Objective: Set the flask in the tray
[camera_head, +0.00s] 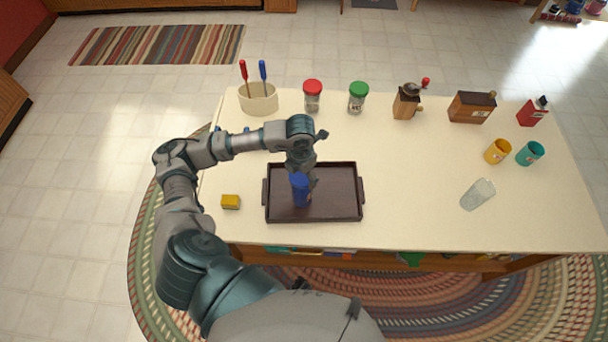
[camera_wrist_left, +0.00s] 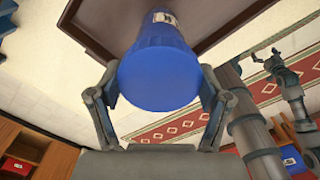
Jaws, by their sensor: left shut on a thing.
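The blue flask (camera_head: 300,190) is upright at the left half of the dark brown tray (camera_head: 340,205) in the head view. I cannot tell whether its base touches the tray floor. My left gripper (camera_head: 302,172) comes down from above and is shut on the flask's upper part. In the left wrist view the flask (camera_wrist_left: 158,70) fills the space between the two fingers (camera_wrist_left: 157,100), with a pale label on its side. The tray (camera_wrist_left: 95,35) shows behind it.
A yellow block (camera_head: 231,202) lies left of the tray. A clear glass (camera_head: 478,194) is to the right. A utensil crock (camera_head: 258,98), a red-lidded jar (camera_head: 312,95), a green-lidded jar (camera_head: 357,97) and a grinder (camera_head: 407,102) line the back. The table right of the tray is mostly clear.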

